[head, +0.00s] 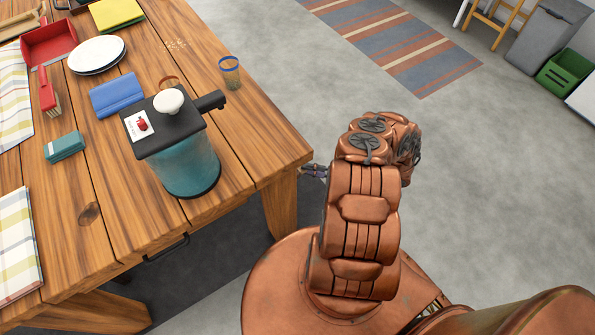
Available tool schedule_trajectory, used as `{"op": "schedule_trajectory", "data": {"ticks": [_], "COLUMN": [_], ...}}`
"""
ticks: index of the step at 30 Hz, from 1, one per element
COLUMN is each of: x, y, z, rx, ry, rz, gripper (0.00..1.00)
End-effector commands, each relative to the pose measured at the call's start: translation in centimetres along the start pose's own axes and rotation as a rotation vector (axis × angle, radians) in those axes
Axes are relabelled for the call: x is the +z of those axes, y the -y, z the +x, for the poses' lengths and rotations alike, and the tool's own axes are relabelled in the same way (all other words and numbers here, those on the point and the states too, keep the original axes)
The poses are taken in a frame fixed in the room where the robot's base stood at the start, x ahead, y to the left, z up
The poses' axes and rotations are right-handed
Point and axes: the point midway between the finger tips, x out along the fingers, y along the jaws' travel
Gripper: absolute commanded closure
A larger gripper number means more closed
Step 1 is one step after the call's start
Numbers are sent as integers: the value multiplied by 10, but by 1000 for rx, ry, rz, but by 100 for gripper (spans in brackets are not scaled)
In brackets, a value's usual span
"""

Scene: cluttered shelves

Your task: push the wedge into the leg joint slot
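The wooden table (115,215) fills the left side, and one of its thick legs (281,207) shows below its right corner. A small dark part with a bluish patch, apparently the end of my gripper (313,171), shows between that leg and my copper-coloured arm. It is close to the leg's upper right side; I cannot tell whether it touches. The arm hides most of the gripper, so its fingers and anything in them cannot be made out. I cannot make out the wedge or the slot of the leg joint.
On the table are a teal pot (186,166) with a black lid, a glass (230,72), white plates (97,55), a folded blue cloth (117,95) and a red dustpan (48,44). Grey floor right of the table is open, with a striped rug (395,40) and a green crate (564,75) beyond.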

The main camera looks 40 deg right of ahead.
Motion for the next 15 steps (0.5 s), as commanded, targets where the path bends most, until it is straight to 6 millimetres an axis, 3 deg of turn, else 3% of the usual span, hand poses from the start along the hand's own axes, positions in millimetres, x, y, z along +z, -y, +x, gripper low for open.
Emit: {"op": "schedule_trajectory", "data": {"ticks": [8,15], "x": [0,0], "y": [0,0], "z": [0,0], "rx": [0,0], "ry": [-1,0], "rz": [0,0], "gripper": [51,51]}}
